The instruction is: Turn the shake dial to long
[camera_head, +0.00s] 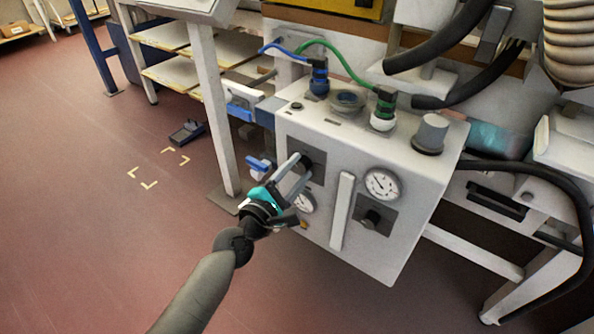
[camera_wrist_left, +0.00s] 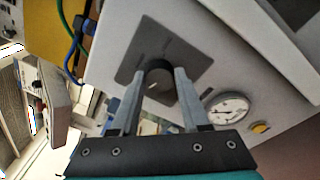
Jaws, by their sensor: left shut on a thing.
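My left gripper (camera_head: 298,168) reaches the upper left of the white control box's front. In the left wrist view its two fingers (camera_wrist_left: 161,82) are shut on a round dark dial (camera_wrist_left: 157,86), one finger on each side. The dial sits on a dark grey square plate (camera_wrist_left: 145,52), which also shows in the head view (camera_head: 318,158). A small light mark shows on the dial, but I cannot read the plate's markings or which setting it points to. A second black dial (camera_head: 372,217) sits on a plate at the lower right, untouched. My right gripper is not in view.
The control box (camera_head: 290,135) carries a round gauge (camera_head: 382,184), a vertical pale handle (camera_head: 342,210) and a grey knob (camera_head: 431,132) on top. Another gauge (camera_wrist_left: 227,107) lies close to the gripper. Hoses and a black cable hang at the right. The floor at left is mostly open.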

